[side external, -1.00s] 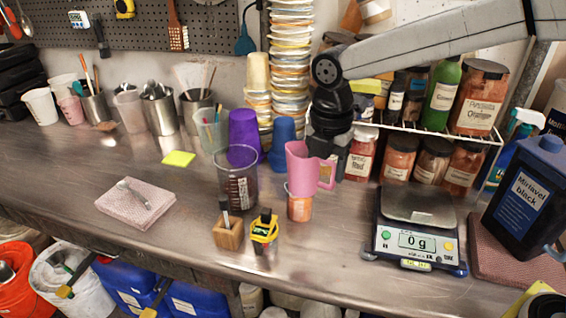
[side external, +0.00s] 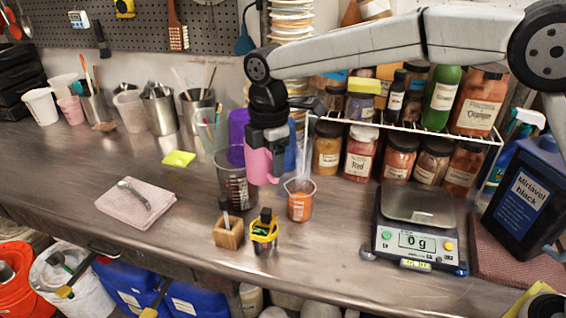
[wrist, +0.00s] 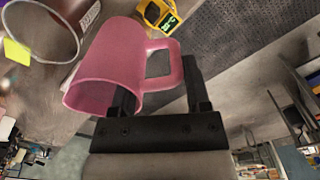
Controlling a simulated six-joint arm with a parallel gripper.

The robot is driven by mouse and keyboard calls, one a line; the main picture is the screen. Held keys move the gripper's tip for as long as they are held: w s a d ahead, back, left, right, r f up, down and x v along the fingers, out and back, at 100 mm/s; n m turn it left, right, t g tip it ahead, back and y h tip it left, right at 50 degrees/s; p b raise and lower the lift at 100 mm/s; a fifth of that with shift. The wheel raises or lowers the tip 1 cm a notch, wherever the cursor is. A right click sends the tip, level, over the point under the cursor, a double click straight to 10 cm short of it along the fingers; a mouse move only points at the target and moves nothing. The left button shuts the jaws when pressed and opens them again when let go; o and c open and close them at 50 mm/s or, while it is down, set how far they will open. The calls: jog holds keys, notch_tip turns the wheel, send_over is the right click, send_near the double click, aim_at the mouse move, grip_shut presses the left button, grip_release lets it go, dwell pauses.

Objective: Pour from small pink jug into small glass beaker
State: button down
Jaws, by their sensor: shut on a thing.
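My gripper (side external: 262,142) is shut on the small pink jug (side external: 260,165) and holds it in the air. In the side view the jug looks roughly upright, its upper part hidden by my gripper. In the wrist view the jug (wrist: 118,65) lies across my fingers (wrist: 155,85), its handle to the right; its contents cannot be seen. The small glass beaker (side external: 300,207) stands on the bench, just right of and below the jug. It has orange-red contents and a thin rod leaning in it.
A larger glass beaker (side external: 228,170) with dark contents stands just left of the jug. The scale (side external: 415,240) is at right.

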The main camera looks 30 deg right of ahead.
jog(key=shift+m, duration=0.3)
jog(key=shift+w+a+f, duration=0.1)
jog(key=shift+a+f, duration=0.05)
jog(key=shift+f, duration=0.7)
jog(key=shift+w+a+f, duration=0.15)
jog(key=shift+f, duration=0.75)
jog(key=shift+w+a+f, duration=0.1)
jog(key=shift+a+f, duration=0.05)
jog(key=shift+f, duration=0.7)
jog(key=shift+d+r, duration=0.1)
jog(key=shift+d, duration=0.1)
jog(key=shift+w+d+y, duration=0.1)
jog(key=shift+d+y, duration=0.85)
jog(key=shift+y, duration=0.55)
jog(key=shift+d+f+y, duration=0.2)
jog(key=shift+d+y, duration=0.25)
jog(key=shift+y, duration=0.05)
jog(key=shift+d+r+y, duration=0.25)
jog(key=shift+d+y, duration=0.45)
jog(key=shift+y, duration=0.2)
jog(key=shift+w+d+f+y, duration=0.1)
jog(key=shift+d+f+y, duration=0.4)
jog(key=shift+d+y, duration=0.35)
